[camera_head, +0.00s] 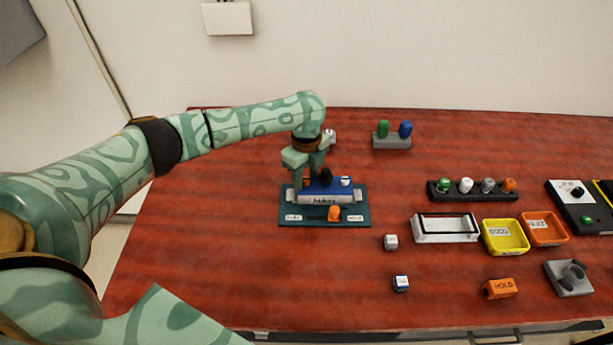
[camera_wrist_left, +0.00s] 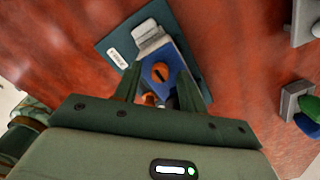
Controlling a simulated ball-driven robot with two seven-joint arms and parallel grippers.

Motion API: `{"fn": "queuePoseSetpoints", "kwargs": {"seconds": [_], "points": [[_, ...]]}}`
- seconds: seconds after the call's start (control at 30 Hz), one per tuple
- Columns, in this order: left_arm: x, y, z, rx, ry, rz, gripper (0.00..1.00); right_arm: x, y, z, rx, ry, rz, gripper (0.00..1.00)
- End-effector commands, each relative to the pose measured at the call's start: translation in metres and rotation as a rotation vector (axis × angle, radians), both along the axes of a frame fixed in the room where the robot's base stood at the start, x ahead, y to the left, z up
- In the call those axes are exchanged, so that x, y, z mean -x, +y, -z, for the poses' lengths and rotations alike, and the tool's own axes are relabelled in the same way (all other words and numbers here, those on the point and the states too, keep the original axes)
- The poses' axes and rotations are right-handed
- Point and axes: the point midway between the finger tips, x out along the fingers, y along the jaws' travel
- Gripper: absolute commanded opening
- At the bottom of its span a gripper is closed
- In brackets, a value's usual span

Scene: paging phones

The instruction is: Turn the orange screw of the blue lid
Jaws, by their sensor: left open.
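The blue lid (camera_head: 334,188) sits on a device with a dark teal base plate (camera_head: 350,220) at the middle of the table; it also shows in the left wrist view (camera_wrist_left: 147,76). The orange screw (camera_wrist_left: 160,72) is a round head with a dark slot on the blue lid. In the head view my gripper largely covers it. My left gripper (camera_head: 311,176) points down over the left part of the lid. In the left wrist view its fingers (camera_wrist_left: 158,75) are open, one on either side of the orange screw. I cannot tell whether they touch it. My right gripper is not in view.
A black knob (camera_head: 325,177) and white knob (camera_head: 345,181) are close to my gripper. A grey block with green and blue knobs (camera_head: 392,141) stands behind. Trays (camera_head: 505,250) and small blocks are at right; the left table is clear.

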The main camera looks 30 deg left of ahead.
Motion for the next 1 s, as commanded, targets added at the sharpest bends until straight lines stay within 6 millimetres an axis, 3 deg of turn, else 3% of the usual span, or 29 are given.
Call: {"fn": "queuePoseSetpoints", "kwargs": {"seconds": [0.27, 0.4, 0.43, 0.77, 1.0], "points": [[0.0, 0.0, 0.001, 0.0, -0.001, 0.0, 0.41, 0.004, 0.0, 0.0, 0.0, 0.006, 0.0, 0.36], [0.0, 0.0, 0.001, 0.0, -0.001, 0.0, 0.02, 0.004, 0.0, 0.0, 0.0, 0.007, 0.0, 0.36], [0.0, 0.0, 0.001, 0.0, -0.001, 0.0, 0.0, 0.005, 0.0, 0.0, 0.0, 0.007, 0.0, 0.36], [0.0, 0.0, -0.002, -0.001, -0.001, -0.029, 0.0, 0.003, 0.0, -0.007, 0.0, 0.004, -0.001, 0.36], [0.001, -0.001, -0.005, 0.0, 0.001, -0.153, 0.0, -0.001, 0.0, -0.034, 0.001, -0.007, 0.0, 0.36]]}}
